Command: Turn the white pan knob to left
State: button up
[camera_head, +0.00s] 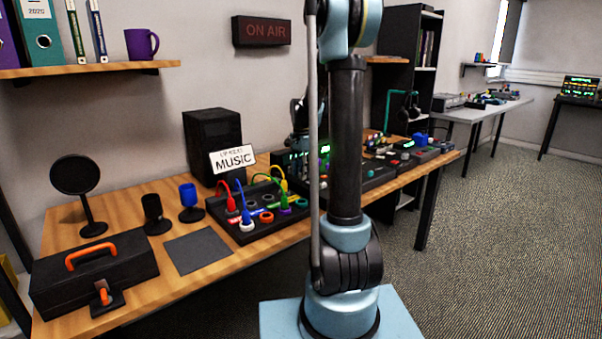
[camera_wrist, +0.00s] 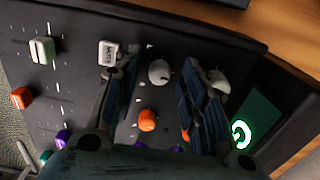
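In the wrist view, my gripper (camera_wrist: 160,88) is open over a dark control panel (camera_wrist: 75,90). Its two fingers stand apart, and a white round knob (camera_wrist: 159,72) shows in the gap between them, nearer the left finger. A second white knob (camera_wrist: 221,82) sits just right of the right finger, partly covered by it. I cannot read a pan label on either knob. An orange knob (camera_wrist: 148,120) also shows between the fingers, closer to the gripper's base. Nothing is held. In the head view, my arm hides most of the gripper and the knobs.
A white mute button (camera_wrist: 108,52) lies left of the left finger. A white slider (camera_wrist: 42,50) and an orange slider (camera_wrist: 20,98) are farther left. A glowing green screen (camera_wrist: 242,130) is at the right. In the head view, a cable-filled box (camera_head: 262,222) stands on the desk.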

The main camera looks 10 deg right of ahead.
grip_shut()
jog(key=shift+n, duration=0.4)
jog(key=n, duration=0.3)
jog(key=shift+n, duration=0.4)
jog(key=n, duration=0.4)
jog(key=shift+n, duration=0.3)
jog(key=n, duration=0.8)
jog(key=shift+w+n, duration=0.1)
jog(key=shift+n, duration=0.2)
